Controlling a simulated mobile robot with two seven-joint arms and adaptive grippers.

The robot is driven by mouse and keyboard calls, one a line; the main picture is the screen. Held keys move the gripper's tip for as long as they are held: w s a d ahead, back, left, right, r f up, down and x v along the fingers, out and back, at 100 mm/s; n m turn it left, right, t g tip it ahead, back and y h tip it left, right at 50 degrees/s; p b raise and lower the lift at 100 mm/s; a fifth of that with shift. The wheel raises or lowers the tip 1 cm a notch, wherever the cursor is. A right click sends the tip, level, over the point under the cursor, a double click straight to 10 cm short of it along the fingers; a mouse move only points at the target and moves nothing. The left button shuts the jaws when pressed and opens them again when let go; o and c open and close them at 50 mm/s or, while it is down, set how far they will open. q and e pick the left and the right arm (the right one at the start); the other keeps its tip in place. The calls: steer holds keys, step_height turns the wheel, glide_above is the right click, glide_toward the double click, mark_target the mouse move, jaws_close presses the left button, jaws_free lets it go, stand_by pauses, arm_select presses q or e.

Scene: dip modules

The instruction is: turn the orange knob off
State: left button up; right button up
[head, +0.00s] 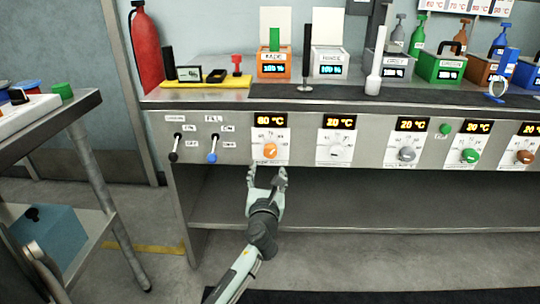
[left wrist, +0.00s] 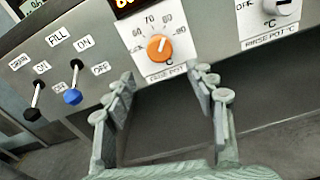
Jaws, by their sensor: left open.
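The orange knob (head: 270,150) is on a white dial plate on the front panel of the steel bench, below a display reading 80 °C. My left gripper (head: 268,172) is open and empty, just below the dial plate and apart from the knob. Its two fingers also show in the left wrist view (left wrist: 165,90), spread on both sides. My right gripper is not in view.
A black-handled lever (head: 174,156) and a blue-handled lever (head: 213,157) are left of the knob. A white knob (head: 341,153), a grey knob (head: 407,154) and a green knob (head: 470,155) are to its right. A side table (head: 85,105) stands at left. The space under the panel is open.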

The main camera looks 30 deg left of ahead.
mark_target(270, 154)
arm_select(q)
steer(key=shift+m, duration=0.6)
steer(key=x, duration=0.5)
steer(key=r+x, duration=0.1)
steer(key=x, duration=0.1)
steer(key=shift+w, duration=0.25)
steer(key=shift+w+a, duration=0.15)
steer(key=shift+w, duration=0.2)
steer(key=shift+c, duration=0.5)
steer(key=c, duration=1.1)
steer(key=shift+o, duration=0.2)
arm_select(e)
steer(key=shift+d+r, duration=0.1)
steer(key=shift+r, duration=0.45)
